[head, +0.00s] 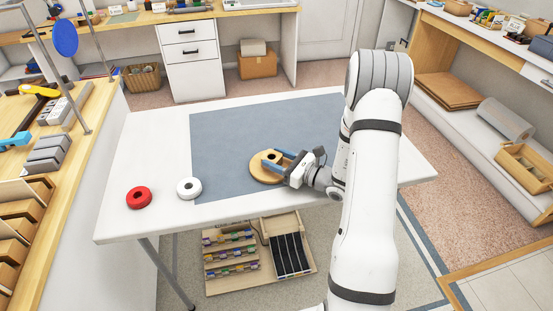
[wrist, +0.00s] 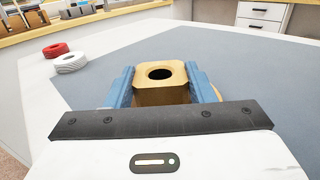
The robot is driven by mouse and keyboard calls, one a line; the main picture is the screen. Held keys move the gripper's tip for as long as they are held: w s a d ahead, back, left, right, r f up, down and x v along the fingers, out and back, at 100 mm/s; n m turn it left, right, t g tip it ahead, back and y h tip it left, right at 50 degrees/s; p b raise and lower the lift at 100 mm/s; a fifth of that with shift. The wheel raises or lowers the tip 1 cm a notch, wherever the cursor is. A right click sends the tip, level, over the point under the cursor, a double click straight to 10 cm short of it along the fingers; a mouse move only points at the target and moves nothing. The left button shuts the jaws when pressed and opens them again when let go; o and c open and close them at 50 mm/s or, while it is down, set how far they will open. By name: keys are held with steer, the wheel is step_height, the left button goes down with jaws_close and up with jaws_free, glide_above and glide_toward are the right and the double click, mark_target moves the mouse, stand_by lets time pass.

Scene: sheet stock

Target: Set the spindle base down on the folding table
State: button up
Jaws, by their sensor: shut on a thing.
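The spindle base (head: 258,171) is a tan round disc with a block-shaped hub that has a dark hole in its top. It is upright over the grey-blue mat on the white folding table (head: 150,165), at the mat's front part. My gripper (head: 279,160) has its blue fingers shut on the hub from the right. In the wrist view the hub (wrist: 160,86) sits between the two blue fingers, and the disc is mostly hidden behind my gripper. The base looks at or very near the mat; I cannot tell whether it touches.
A red ring (head: 139,197) and a white ring (head: 188,187) lie on the table's left part. The grey-blue mat (head: 235,125) is otherwise clear. A wooden rack (head: 232,252) stands on the floor under the table. A workbench (head: 60,190) runs along the left.

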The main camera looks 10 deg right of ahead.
steer(key=shift+f, duration=0.15)
steer(key=o, duration=1.5)
steer(key=shift+o, duration=0.7)
steer(key=o, duration=0.5)
steer(key=shift+b+v, duration=0.55)
steer(key=shift+v, duration=4)
